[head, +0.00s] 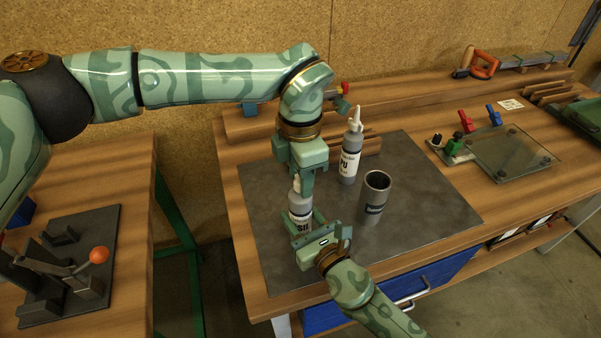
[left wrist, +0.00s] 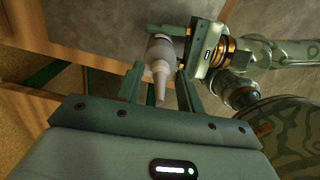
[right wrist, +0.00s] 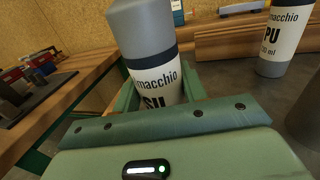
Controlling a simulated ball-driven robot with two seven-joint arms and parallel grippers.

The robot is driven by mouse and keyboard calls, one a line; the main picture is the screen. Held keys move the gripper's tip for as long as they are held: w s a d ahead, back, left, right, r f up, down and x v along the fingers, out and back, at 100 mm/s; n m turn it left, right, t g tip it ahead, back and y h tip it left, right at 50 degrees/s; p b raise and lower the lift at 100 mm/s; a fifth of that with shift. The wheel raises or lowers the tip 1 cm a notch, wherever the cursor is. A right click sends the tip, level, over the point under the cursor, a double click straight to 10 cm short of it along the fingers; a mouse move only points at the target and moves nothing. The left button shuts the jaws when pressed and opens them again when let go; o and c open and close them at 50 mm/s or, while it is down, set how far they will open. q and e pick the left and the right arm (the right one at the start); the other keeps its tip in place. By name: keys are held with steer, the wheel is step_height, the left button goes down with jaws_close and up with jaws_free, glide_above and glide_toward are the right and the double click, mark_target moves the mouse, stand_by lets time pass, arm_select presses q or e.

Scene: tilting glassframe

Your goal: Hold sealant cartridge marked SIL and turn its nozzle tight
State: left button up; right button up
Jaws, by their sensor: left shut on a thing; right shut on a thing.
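The grey sealant cartridge marked SIL (head: 299,216) stands upright near the left part of the dark mat (head: 268,190). My right gripper (head: 305,224) is shut around its body from the front; in the right wrist view the cartridge (right wrist: 146,35) rises between the fingers, its label partly hidden. My left gripper (head: 301,180) points down from above and is shut on the cartridge's nozzle. In the left wrist view the pale tapered nozzle (left wrist: 160,82) lies between the fingers. The head view hides most of the nozzle, so I cannot tell how tightly it sits.
A second cartridge marked PU (head: 349,160) stands behind to the right, with a white nozzle. An open grey cylinder (head: 374,198) stands in front of it. A glass panel (head: 505,153) with clamps lies at the right. The mat's right part is clear.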

arm_select(q)
steer(key=shift+m, duration=0.6)
steer(key=o, duration=1)
step_height(320, 180, up, 12)
arm_select(e)
steer(key=o, duration=1.3)
